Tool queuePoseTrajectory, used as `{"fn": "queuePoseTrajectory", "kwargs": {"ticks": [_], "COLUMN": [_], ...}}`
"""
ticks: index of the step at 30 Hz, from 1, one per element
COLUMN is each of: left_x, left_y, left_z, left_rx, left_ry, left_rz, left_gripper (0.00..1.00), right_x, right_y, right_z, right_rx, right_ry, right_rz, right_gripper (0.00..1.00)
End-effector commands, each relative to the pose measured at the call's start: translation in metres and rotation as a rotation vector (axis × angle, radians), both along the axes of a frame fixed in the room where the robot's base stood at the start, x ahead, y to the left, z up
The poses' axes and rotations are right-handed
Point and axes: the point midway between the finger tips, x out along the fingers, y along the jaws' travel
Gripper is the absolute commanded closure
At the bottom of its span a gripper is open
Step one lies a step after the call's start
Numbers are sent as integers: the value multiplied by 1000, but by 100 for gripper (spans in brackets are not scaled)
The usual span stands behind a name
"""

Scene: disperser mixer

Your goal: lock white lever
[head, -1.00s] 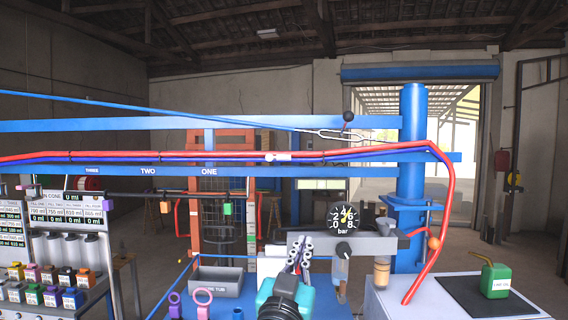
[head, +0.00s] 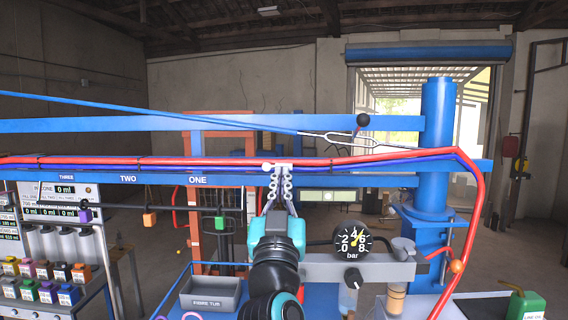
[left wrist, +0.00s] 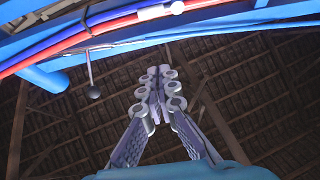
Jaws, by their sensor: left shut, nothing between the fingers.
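The white lever (head: 267,167) lies along the red and blue hoses on the blue beam in the head view. Its small round knob shows just left of my fingertips, and the fingers hide most of the rest. In the left wrist view the white lever (left wrist: 153,12) and its knob are at the top edge, beyond the fingertips. My left gripper (head: 279,172) points up in front of the beam, with its tips at the lever's height. It is shut and empty, also in the left wrist view (left wrist: 158,76). I cannot tell whether the tips touch the lever. My right gripper is not in view.
A black ball knob (head: 362,120) stands above the beam on the right, by a blue column (head: 436,150). A pressure gauge (head: 353,240) is right of my arm. A grey tub (head: 211,292) and a rack of small bottles stand lower left.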

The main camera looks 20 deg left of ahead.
Motion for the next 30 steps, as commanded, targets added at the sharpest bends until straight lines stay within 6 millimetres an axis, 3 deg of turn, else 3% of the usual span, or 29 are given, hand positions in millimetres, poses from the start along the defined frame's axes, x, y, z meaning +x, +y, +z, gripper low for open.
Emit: {"fn": "queuePoseTrajectory", "kwargs": {"ticks": [8,21,24,30], "left_x": [12,85,85,88], "left_y": [4,30,30,32], "left_z": [9,56,34,15], "left_rx": [2,1,0,0], "left_ry": [1,1,1,1], "left_rz": [1,2,-1,-1], "left_gripper": [100,100,100,100], "right_x": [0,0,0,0], "right_y": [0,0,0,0], "right_z": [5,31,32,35], "right_rx": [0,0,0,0], "right_ry": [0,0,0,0], "right_rz": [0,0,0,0], "right_gripper": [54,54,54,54]}}
